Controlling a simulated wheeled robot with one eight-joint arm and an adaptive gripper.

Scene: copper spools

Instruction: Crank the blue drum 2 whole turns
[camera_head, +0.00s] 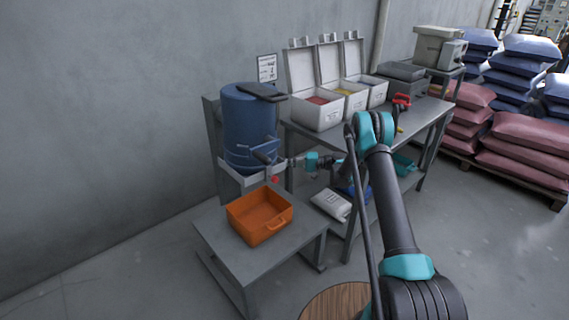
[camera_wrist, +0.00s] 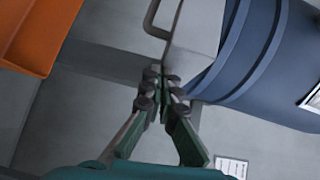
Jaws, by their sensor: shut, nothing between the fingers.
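The blue drum (camera_head: 250,125) stands upright on a grey stand, with a dark flat piece (camera_head: 262,92) across its top. A dark fitting (camera_head: 265,154) shows low on its front, and a small red part (camera_head: 275,180) below it; which one is the crank I cannot tell. My gripper (camera_head: 291,163) is at the drum's lower right front. In the wrist view my gripper (camera_wrist: 160,76) is shut and empty, its tips in front of a light grey plate (camera_wrist: 196,32) and below a dark bent bar (camera_wrist: 153,18). The drum (camera_wrist: 268,65) fills the upper right there. Contact is unclear.
An orange bin (camera_head: 259,213) sits on a low grey table (camera_head: 223,250) below the drum; it also shows in the wrist view (camera_wrist: 38,35). Open white boxes (camera_head: 317,107) stand on the bench to the right. A white bag (camera_head: 331,205) lies beneath.

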